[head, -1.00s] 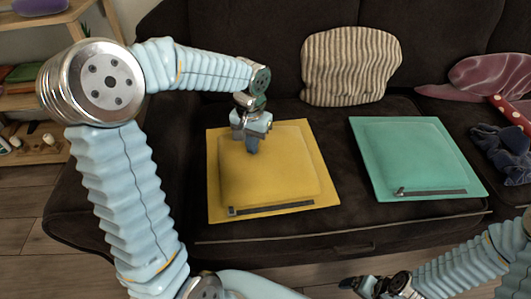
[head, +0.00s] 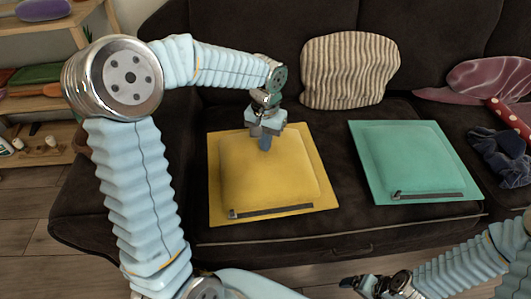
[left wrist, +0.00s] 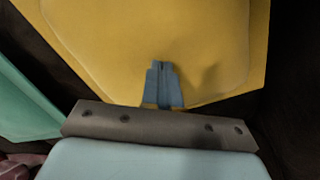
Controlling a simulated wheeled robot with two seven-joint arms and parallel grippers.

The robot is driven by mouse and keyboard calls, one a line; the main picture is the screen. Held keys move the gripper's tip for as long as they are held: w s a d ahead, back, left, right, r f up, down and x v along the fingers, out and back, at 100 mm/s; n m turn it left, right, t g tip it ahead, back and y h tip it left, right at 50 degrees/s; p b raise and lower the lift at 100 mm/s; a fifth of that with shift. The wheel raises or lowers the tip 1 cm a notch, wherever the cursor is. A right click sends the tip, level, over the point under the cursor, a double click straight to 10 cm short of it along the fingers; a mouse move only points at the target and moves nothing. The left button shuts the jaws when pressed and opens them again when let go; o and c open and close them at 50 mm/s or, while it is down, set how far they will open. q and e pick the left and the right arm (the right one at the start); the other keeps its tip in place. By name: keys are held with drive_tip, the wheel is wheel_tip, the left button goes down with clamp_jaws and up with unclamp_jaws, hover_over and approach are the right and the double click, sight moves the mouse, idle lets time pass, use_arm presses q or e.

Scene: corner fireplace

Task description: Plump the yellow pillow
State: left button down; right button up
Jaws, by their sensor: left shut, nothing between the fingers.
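The yellow pillow (head: 262,185) lies flat on the dark sofa seat, with a dark strip along its front edge. It also fills the upper part of the left wrist view (left wrist: 150,40). I cannot tell whether the fingertips touch the pillow. My right gripper (head: 350,284) is low in front of the sofa, dark and small; its jaws are unclear.
A green pillow (head: 408,160) lies on the seat to the right. A striped cushion (head: 350,70) leans on the backrest. Dark blue cloth (head: 499,158), a red-patterned item (head: 509,116) and a mauve cushion (head: 490,77) are at the far right. Wooden shelves (head: 40,104) stand at the left.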

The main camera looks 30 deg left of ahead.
drive_tip(key=shift+s+a, duration=0.1)
use_arm(q)
drive_tip(key=shift+f, duration=0.25)
drive_tip(key=shift+f+b, duration=1)
drive_tip(key=shift+f, duration=0.2)
drive_tip(key=shift+r, duration=0.1)
use_arm(e)
drive_tip(key=shift+f, duration=0.95)
use_arm(q)
drive_tip(key=shift+w+d+r+p, duration=0.2)
drive_tip(key=shift+d+r+p, duration=0.1)
drive_tip(key=shift+r+p, duration=0.15)
drive_tip(key=shift+w+d+r+p, duration=0.8)
drive_tip(key=shift+d+r+p, duration=0.15)
drive_tip(key=shift+d, duration=0.15)
use_arm(e)
wheel_tip(320, 180, up, 2)
drive_tip(key=shift+r, duration=0.25)
